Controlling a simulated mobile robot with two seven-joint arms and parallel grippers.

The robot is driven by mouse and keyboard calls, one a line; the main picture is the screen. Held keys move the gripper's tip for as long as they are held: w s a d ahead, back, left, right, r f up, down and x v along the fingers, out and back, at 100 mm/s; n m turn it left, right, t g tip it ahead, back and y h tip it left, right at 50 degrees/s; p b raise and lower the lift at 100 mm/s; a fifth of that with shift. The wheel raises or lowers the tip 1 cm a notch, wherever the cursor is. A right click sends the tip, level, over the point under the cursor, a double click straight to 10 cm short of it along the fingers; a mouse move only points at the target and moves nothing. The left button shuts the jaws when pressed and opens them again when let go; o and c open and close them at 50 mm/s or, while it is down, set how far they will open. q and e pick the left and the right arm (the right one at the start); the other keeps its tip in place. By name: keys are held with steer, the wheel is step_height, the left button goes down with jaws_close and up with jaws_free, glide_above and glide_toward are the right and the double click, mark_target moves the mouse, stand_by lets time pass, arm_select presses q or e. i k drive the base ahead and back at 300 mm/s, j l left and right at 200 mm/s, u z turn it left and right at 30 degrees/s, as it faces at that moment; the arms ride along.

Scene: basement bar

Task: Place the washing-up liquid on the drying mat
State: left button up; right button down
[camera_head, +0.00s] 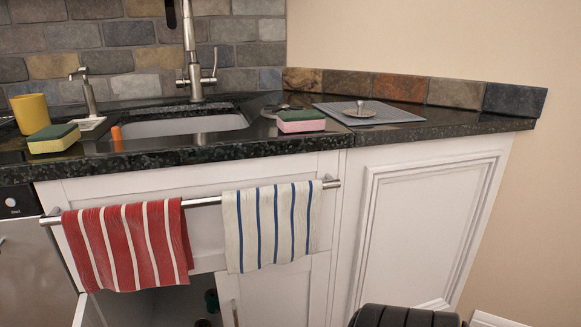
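The drying mat is a flat grey mat (400,115) on the dark counter to the right of the sink. A round metal piece with a knob (359,111), like a sink strainer, lies on it. I cannot clearly identify the washing-up liquid. A small dark green item (212,300) shows in the dark open cupboard under the sink, mostly in shadow. A small orange item (116,133) stands at the sink's front left edge, and I cannot tell what it is. Neither of my grippers is in view.
A yellow cup (31,114), a green-yellow sponge (54,139) and a soap pump (88,95) are left of the sink (190,124). A pink-green sponge (300,121) lies near the mat. A red striped towel (130,245) and a blue striped towel (272,225) hang on the rail above the cupboard opening.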

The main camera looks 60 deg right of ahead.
mark_target(375, 107)
steer(key=k+l, duration=0.15)
steer(key=l, duration=0.2)
steer(key=k+l+z, duration=0.1)
steer(key=l, duration=0.3)
steer(key=k+l, duration=0.2)
steer(key=l, duration=0.15)
steer(key=z, duration=0.95)
